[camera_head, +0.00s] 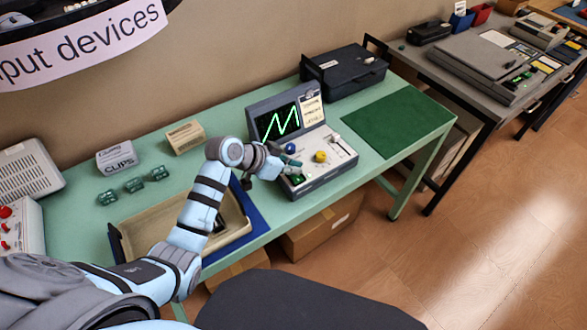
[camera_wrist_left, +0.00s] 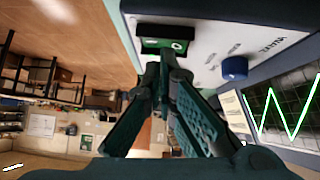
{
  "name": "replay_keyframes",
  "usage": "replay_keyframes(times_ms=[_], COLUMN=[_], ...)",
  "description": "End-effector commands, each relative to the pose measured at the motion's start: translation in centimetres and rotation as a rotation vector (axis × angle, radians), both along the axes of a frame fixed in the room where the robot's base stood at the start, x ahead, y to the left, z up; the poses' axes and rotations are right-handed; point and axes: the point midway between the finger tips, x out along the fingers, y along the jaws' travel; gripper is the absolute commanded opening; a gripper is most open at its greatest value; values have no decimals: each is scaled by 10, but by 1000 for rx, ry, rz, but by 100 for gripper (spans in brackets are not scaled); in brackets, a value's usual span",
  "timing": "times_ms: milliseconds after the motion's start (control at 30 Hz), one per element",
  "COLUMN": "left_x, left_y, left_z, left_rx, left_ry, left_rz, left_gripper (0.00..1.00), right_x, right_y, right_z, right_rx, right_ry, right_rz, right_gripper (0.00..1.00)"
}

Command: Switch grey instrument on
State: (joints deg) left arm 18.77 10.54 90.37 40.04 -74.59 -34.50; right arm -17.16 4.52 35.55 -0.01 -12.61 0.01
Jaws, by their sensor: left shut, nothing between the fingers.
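The grey instrument (camera_head: 325,165) stands on the green table, with its screen (camera_head: 277,123) raised at the back and showing a bright green zigzag trace. The screen also shows in the left wrist view (camera_wrist_left: 285,108). A blue knob (camera_head: 290,148) and a yellow knob (camera_head: 320,156) sit on its panel. A green lit rocker switch (camera_wrist_left: 165,43) in a dark frame is at the panel's front left corner. My left gripper (camera_head: 293,168) is shut and empty; its fingertips (camera_wrist_left: 162,66) are at or very near the switch. Whether they touch it I cannot tell. My right gripper is not in view.
A beige tray (camera_head: 240,232) on a blue mat lies left of the instrument. A black case (camera_head: 345,75) stands behind it, and a bare dark green mat (camera_head: 400,120) lies to its right. Small green blocks (camera_head: 133,185) and card boxes are at left.

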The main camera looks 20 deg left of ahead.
Motion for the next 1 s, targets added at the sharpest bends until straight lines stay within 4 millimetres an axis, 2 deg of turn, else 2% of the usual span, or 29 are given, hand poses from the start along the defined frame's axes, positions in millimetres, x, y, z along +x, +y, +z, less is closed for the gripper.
replay_keyframes(times_ms=[133,233,433,500,733,1000], left_x=[0,-1,-3,-13,-47,-64], left_y=[0,-1,-2,6,26,35], left_z=[2,12,52,57,91,110], left_rx=[0,-1,-1,3,4,0], left_ry=[0,0,1,-4,-2,0], left_rz=[0,1,4,5,4,6], left_gripper=[0,0,0,0,0,0], right_x=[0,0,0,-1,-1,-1], right_y=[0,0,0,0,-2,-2], right_z=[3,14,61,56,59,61], right_rx=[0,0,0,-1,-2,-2], right_ry=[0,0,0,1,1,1], right_rz=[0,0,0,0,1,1], right_gripper=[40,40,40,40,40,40])
